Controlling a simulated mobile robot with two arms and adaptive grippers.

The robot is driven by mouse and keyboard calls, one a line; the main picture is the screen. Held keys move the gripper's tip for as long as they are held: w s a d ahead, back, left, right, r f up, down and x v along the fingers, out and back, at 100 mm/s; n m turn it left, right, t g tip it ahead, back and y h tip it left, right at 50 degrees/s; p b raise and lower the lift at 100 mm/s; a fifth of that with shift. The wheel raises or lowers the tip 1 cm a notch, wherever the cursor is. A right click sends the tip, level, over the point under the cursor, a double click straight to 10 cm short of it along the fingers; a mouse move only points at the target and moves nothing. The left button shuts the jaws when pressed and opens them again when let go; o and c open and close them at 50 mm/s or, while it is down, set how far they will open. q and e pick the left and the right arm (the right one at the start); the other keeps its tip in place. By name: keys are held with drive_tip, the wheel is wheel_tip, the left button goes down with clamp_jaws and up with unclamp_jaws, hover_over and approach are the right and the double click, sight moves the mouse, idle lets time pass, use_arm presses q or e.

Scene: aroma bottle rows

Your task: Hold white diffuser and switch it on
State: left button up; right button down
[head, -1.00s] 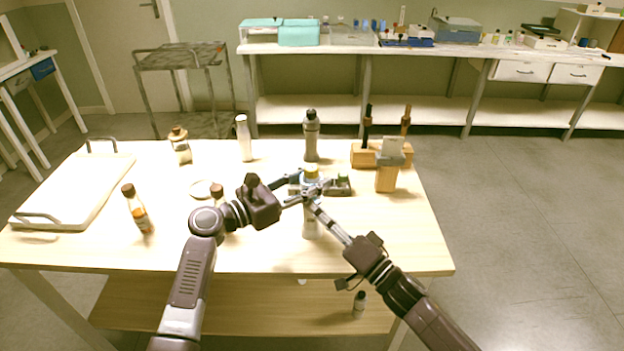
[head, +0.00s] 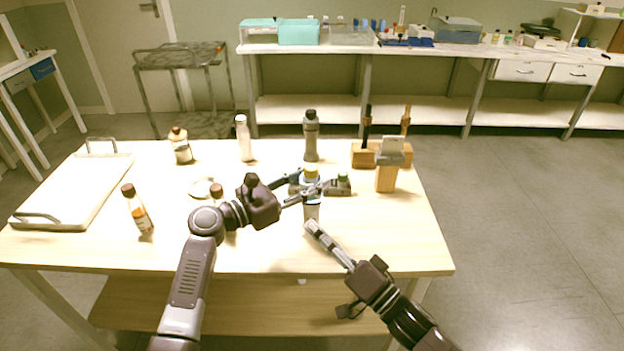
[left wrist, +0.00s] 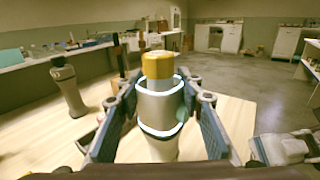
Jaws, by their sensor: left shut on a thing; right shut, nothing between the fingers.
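The white diffuser (left wrist: 160,106) has a yellow cap (left wrist: 162,66) and bright pale rims. It stands upright between the fingers of my left gripper (left wrist: 160,112). In the head view its yellow cap (head: 311,172) rises above my left gripper (head: 312,192), which is shut on its body. The fingers hide part of the body. My right gripper (head: 312,227) is shut and empty, just below and in front of the diffuser. No switch can be made out.
A grey bottle (head: 311,137), a white bottle (head: 243,138) and a wooden holder (head: 388,178) stand behind on the table. Brown-capped bottles (head: 138,208) and a white tray (head: 75,190) are on the left. The right front of the table (head: 405,245) is clear.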

use_arm(q)
drive_tip(key=o, duration=1.4)
drive_tip(key=shift+c, duration=0.2)
drive_tip(key=shift+a, duration=0.15)
